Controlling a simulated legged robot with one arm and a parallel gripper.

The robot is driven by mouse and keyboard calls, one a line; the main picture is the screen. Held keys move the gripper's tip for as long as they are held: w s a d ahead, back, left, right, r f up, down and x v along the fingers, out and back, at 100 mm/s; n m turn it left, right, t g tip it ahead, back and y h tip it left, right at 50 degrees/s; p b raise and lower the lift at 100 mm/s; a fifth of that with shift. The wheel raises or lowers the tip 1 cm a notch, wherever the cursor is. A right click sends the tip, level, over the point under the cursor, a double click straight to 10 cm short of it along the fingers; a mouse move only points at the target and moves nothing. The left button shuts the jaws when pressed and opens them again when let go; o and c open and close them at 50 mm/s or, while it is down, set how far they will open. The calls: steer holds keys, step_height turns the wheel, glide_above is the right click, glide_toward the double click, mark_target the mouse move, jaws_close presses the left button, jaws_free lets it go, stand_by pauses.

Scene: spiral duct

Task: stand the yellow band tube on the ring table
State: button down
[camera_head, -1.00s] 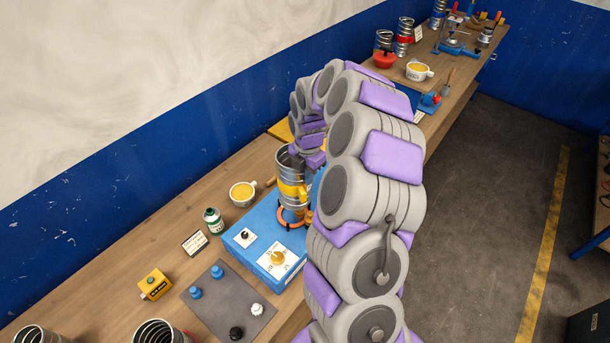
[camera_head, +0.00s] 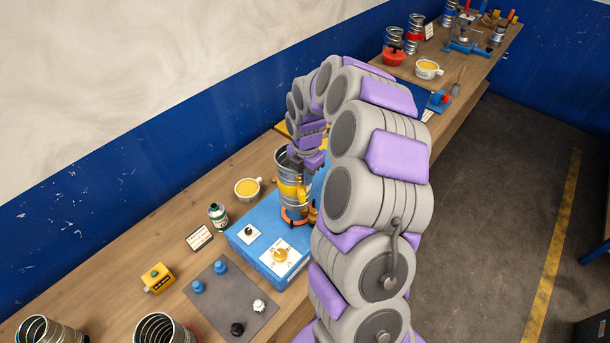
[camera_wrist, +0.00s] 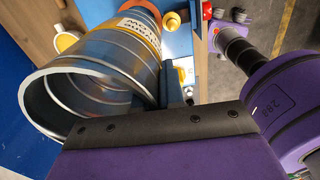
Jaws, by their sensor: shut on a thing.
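The yellow band tube (camera_head: 289,168) is a ribbed silver metal tube with a yellow band around its lower part. In the head view it is roughly upright over an orange ring (camera_head: 291,219) on the blue ring table (camera_head: 252,255). I cannot tell whether its lower end touches the table. My gripper (camera_wrist: 172,88) is shut on the tube's side. In the wrist view the tube (camera_wrist: 85,85) shows its open end towards the camera and its lettered yellow band farther away. My arm hides part of the gripper and the tube's right side in the head view.
A cup of yellow content (camera_head: 247,188), a green-labelled bottle (camera_head: 218,215) and a small sign (camera_head: 199,238) stand left of the ring table. A dark mat (camera_head: 228,300) with several knobs lies in front. More tubes (camera_head: 165,330) stand at the near edge.

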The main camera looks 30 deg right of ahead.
steer(key=shift+d+r, duration=0.1)
steer(key=shift+d, duration=0.3)
stand_by(1.1)
steer(key=shift+d, duration=0.3)
steer(key=shift+a+f, duration=0.25)
steer(key=shift+f, duration=0.15)
steer(key=shift+d+f, duration=0.15)
steer(key=shift+f, duration=0.45)
step_height(320, 180, down, 7)
steer(key=b, duration=0.2)
steer(key=shift+r, duration=0.2)
stand_by(2.4)
steer(key=c, duration=1.2)
jaws_free()
